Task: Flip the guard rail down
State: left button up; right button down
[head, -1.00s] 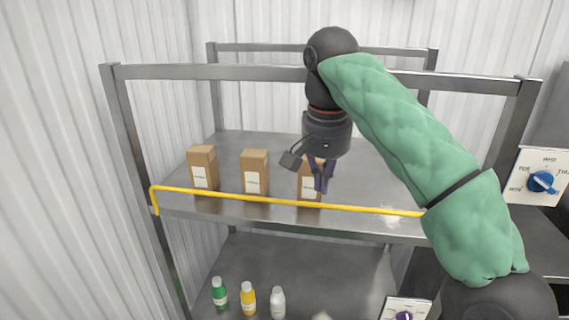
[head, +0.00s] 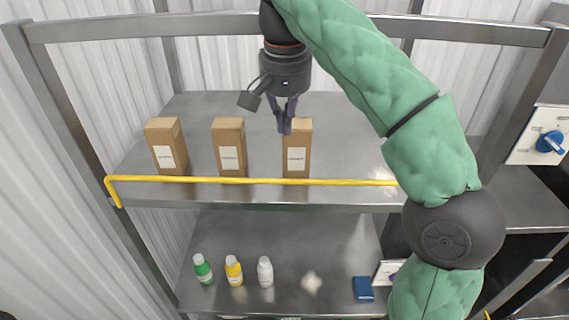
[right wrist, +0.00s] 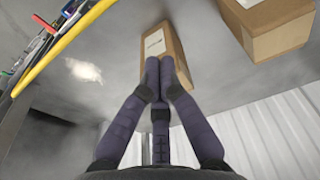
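The yellow guard rail (head: 250,181) runs raised along the front edge of the upper shelf (head: 345,165). Its left end bends down to the shelf's corner; its right end passes behind my right arm. In the right wrist view the rail (right wrist: 62,44) crosses the upper left. My right gripper (head: 285,129) hangs over the upper shelf, apart from the rail, beside the top left of the right-hand box (head: 298,152). In the right wrist view its fingertips (right wrist: 160,75) are together in front of a box (right wrist: 163,52), with nothing seen between them. My left gripper is not in view.
Two more brown boxes (head: 167,147) (head: 229,147) stand to the left on the upper shelf. The lower shelf holds green (head: 202,268), yellow (head: 234,270) and white (head: 265,271) bottles and a blue item (head: 363,289). A metal crossbar (head: 140,27) spans above. A blue-knob panel (head: 541,136) is at right.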

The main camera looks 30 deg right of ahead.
aim_at(281, 182)
jog(key=f, duration=0.6)
jog(key=f+b, duration=0.1)
jog(key=f, duration=0.2)
jog(key=shift+w+d+f, duration=0.1)
jog(key=shift+w+d, duration=0.3)
jog(key=s+a, duration=0.1)
jog(key=s+a+r+p, duration=0.1)
jog(key=s, duration=0.1)
jog(key=shift+s+a+r, duration=0.1)
jog(key=shift+s+r, duration=0.05)
jog(key=shift+s, duration=0.15)
jog(key=shift+w, duration=0.15)
